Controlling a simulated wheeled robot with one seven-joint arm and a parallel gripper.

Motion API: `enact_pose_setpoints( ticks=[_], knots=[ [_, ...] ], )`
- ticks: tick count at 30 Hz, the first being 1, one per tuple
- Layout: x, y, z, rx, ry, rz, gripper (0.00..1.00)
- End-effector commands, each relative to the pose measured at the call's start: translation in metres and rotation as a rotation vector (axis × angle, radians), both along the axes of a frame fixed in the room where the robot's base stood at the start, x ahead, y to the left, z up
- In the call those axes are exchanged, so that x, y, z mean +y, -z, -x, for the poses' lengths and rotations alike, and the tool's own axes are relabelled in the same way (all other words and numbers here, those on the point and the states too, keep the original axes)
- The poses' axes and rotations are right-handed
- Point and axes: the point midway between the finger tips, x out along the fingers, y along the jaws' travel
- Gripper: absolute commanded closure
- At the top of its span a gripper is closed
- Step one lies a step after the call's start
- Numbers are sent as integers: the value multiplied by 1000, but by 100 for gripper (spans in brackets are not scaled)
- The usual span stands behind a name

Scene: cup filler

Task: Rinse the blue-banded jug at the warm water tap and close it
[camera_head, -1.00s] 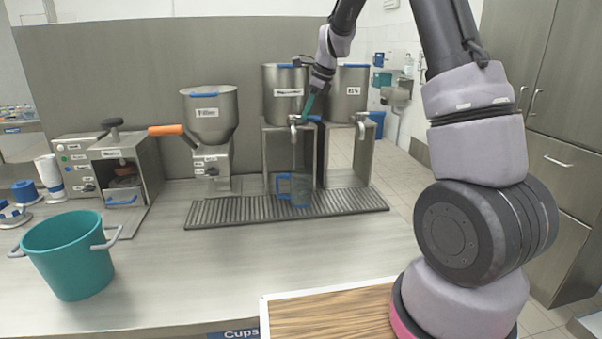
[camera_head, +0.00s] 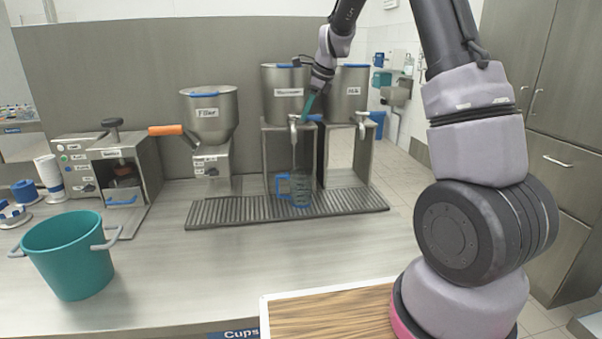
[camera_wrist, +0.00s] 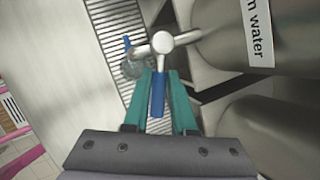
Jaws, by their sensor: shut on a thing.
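The clear jug with blue bands and a blue handle (camera_head: 301,189) stands upright on the drip grate, below the spout of the left steel tank's tap (camera_head: 293,122). Its handle points left. Part of the jug (camera_wrist: 132,68) also shows below the spout in the wrist view. The tap (camera_wrist: 163,41) is pale metal with a blue lever (camera_wrist: 158,96). My gripper (camera_head: 306,112) has teal fingers and is shut on this lever. In the wrist view, the lever lies between the fingers. The tank label (camera_wrist: 259,32) there reads "m water".
A second steel tank (camera_head: 349,95) with its own tap stands just right. The filler hopper (camera_head: 209,115) with an orange handle stands left. The slotted drip grate (camera_head: 230,211) runs below them. A teal bucket (camera_head: 68,262) stands front left. The middle counter is clear.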

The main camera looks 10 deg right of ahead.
Motion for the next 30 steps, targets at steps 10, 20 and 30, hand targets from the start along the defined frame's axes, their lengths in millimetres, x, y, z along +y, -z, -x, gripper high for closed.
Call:
enact_pose_setpoints(
  ticks=[10, 20, 30],
  knots=[
    [0, 0, 0, -1, 0, 0, 100],
    [-5, 0, -10, 0, -177, -2, 100],
    [-5, 0, -14, -1, -302, 0, 100]
  ],
)
